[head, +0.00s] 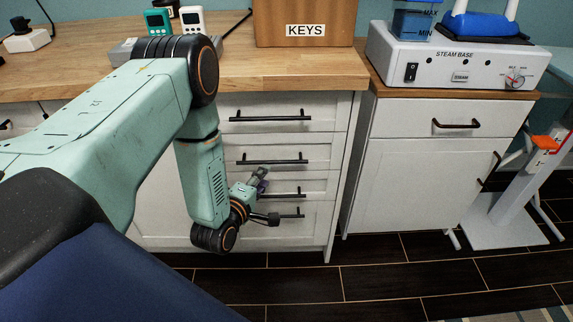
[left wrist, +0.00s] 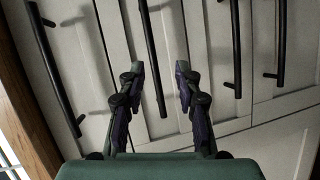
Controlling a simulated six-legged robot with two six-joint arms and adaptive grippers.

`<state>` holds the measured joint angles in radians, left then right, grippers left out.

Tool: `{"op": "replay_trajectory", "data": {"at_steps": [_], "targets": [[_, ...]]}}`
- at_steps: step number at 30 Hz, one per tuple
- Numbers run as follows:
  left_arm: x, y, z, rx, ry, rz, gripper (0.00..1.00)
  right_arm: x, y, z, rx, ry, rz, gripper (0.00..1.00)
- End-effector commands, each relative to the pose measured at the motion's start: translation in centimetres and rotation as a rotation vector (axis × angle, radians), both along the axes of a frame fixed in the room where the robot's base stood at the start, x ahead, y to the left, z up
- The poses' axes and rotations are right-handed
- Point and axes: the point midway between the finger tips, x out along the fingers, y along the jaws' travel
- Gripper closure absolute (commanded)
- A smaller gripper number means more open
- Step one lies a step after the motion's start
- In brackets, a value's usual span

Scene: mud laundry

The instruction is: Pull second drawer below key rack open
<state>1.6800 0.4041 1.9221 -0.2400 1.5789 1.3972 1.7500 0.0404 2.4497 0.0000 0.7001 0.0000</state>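The key rack (head: 330,15), a wooden box labelled KEYS, stands on the counter above a white column of drawers with dark bar handles. The second drawer (head: 318,170) down looks closed, and its handle (head: 285,161) is clear in the head view. My left gripper (head: 262,178) is just below that handle in the head view. In the left wrist view my left gripper (left wrist: 158,85) is open, fingers apart. One dark handle (left wrist: 150,45), seemingly the second drawer's, shows between the fingers; contact cannot be told. My right gripper is not in view.
The top drawer handle (head: 270,118) is above, and lower handles (head: 290,214) are close beneath. A white cabinet (head: 415,185) with a steam base (head: 450,62) stands to the right. The dark floor (head: 390,280) in front is clear.

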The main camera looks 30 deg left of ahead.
Motion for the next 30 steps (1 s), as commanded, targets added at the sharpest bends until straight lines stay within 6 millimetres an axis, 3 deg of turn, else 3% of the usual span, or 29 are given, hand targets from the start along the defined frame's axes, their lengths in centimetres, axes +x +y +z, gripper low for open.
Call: {"op": "replay_trajectory", "data": {"at_steps": [10,22,30], "targets": [[0.4,0.7,0.8,-0.138,-0.067,0.038,0.66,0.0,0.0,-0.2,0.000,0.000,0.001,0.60],[6.0,1.2,-0.4,-0.135,-0.067,0.036,0.66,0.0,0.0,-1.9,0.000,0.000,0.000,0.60],[7.6,1.2,-0.6,-0.136,-0.064,0.035,0.66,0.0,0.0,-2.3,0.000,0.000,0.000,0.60]]}}
